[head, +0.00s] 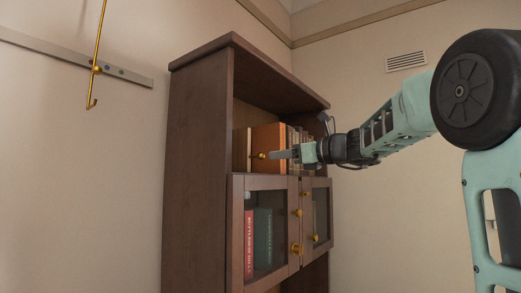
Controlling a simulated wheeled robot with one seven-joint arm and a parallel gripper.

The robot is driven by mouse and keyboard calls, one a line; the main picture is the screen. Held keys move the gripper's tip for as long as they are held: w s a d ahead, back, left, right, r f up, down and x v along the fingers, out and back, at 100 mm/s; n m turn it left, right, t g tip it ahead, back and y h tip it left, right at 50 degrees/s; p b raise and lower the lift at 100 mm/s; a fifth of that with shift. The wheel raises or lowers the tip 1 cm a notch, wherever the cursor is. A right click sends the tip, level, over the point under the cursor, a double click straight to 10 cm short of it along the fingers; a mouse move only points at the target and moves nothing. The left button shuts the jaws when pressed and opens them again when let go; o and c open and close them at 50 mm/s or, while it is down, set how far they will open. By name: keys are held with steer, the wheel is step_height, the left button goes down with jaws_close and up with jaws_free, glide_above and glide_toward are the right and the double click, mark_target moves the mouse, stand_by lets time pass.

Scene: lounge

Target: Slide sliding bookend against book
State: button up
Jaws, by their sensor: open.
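An orange-brown upright block (266,136) with a small gold knob on its face stands on the open upper shelf of the dark wood bookcase; it looks like the sliding bookend. A row of books (294,136) stands just to its right, partly hidden by my gripper. I cannot tell whether block and books touch. My gripper (280,154) is open, level with the lower part of the block and close in front of it, near the knob. Its fingers point left. I cannot tell whether they touch the block.
The dark bookcase (197,150) has a side panel at left and a top overhang above the shelf. Below are glass-doored compartments with gold knobs, holding a red book (249,245) and a green book (263,238). A wall rail (75,60) with a gold hook is at left.

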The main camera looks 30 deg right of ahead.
mark_target(261, 156)
steer(key=p+x, duration=0.3)
steer(key=x, duration=0.5)
steer(key=shift+f, duration=0.1)
jaws_close()
